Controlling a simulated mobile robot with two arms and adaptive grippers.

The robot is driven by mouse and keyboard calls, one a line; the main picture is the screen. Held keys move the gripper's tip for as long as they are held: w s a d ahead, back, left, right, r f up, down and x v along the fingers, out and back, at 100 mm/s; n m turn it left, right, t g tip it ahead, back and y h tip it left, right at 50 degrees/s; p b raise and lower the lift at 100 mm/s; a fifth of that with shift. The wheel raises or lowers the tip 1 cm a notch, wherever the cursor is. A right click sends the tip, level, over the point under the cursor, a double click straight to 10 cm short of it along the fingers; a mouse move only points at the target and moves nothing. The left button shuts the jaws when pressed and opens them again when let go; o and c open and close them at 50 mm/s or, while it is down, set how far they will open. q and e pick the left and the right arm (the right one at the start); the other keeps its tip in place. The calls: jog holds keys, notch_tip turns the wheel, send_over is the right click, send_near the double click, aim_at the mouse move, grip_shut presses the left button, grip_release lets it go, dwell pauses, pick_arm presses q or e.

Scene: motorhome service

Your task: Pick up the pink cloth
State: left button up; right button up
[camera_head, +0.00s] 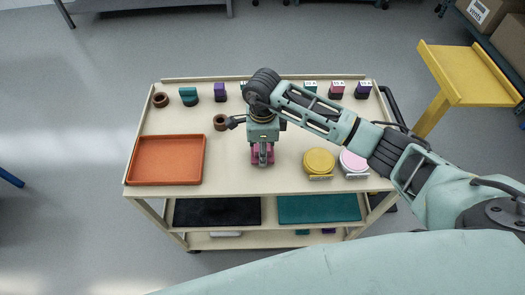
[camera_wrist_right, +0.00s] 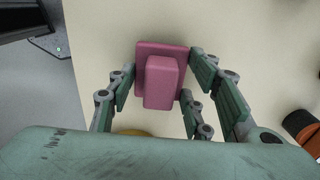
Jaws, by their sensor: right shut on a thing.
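The pink cloth (camera_head: 257,158) is on the cream cart top, near the front middle. In the right wrist view the pink cloth (camera_wrist_right: 160,80) is a block with a flat base and a raised middle part. My right gripper (camera_head: 263,160) reaches down over it from above. In the right wrist view my right gripper (camera_wrist_right: 160,85) has its fingers on both sides of the cloth, shut on it. I cannot tell whether the cloth is lifted off the cart top. My left gripper is not in view.
An orange tray (camera_head: 165,160) lies to the left on the cart. Yellow (camera_head: 319,161) and pink-white (camera_head: 353,162) round pads stand to the right. Small coloured blocks and brown rings line the back. A yellow table (camera_head: 465,75) stands at the right.

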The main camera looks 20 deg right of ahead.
notch_tip(320, 180, up, 3)
jog(key=shift+w+f+b, duration=0.15)
jog(key=shift+f+b, duration=0.05)
jog(key=shift+b, duration=0.5)
jog(key=s+d+r+b, duration=0.3)
jog(key=s+d+r, duration=0.4)
jog(key=s, duration=0.2)
jog(key=shift+d+r, duration=0.3)
jog(key=shift+d, duration=0.1)
